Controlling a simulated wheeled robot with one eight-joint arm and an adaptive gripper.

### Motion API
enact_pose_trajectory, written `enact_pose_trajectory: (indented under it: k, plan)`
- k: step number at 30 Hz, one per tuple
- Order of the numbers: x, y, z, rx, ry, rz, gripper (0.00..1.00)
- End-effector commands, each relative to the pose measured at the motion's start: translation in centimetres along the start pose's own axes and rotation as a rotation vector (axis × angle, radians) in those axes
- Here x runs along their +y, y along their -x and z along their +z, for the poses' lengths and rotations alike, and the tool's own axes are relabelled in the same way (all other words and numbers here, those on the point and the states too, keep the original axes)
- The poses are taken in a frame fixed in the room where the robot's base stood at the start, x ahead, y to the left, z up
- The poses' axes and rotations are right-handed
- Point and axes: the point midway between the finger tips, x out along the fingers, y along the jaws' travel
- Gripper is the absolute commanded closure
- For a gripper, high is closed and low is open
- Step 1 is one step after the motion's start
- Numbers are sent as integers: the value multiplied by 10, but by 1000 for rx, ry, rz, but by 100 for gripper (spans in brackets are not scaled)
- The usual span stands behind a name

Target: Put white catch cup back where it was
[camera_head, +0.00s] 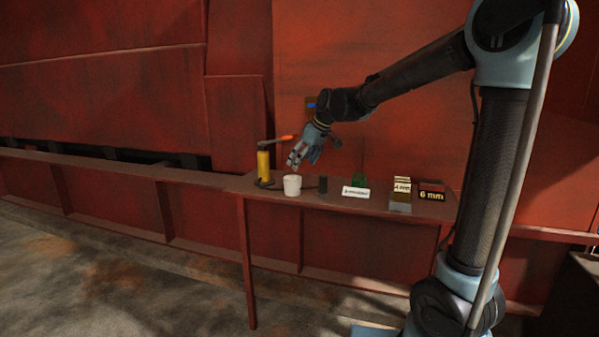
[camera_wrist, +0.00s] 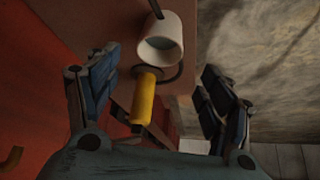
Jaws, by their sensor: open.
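The white catch cup (camera_head: 292,185) stands upright on the narrow red shelf (camera_head: 385,208), towards its left end. In the wrist view the cup (camera_wrist: 158,46) shows beyond my fingers, with its open mouth facing me. My gripper (camera_head: 295,160) is open and empty, a little above the cup and apart from it. In the wrist view my gripper (camera_wrist: 158,90) has its fingers spread wide. A yellow cylinder (camera_head: 263,166) with an orange-tipped lever (camera_head: 284,138) stands just left of the cup. The yellow cylinder (camera_wrist: 144,98) shows between my fingers in the wrist view.
A dark small cylinder (camera_head: 323,184) stands right of the cup. Further right are a white label (camera_head: 356,192), a green item (camera_head: 359,179), a "4 mm" block (camera_head: 402,186) and a "6 mm" block (camera_head: 432,192). A red wall (camera_head: 400,130) rises behind the shelf.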

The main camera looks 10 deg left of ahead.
Motion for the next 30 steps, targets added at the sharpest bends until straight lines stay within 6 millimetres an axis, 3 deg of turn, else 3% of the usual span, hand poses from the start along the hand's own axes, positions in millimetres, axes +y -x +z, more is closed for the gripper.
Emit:
enact_pose_trajectory:
  k: [4, 12, 16, 20, 30]
  plan:
    - [0, 16, 0, 0, -1, 0, 26]
    - [0, 23, 1, 0, -1, 0, 26]
    - [5, 29, 15, -9, -25, 10, 26]
    - [15, 48, 57, -33, -95, 39, 26]
    - [22, 96, 215, -123, -371, 146, 26]
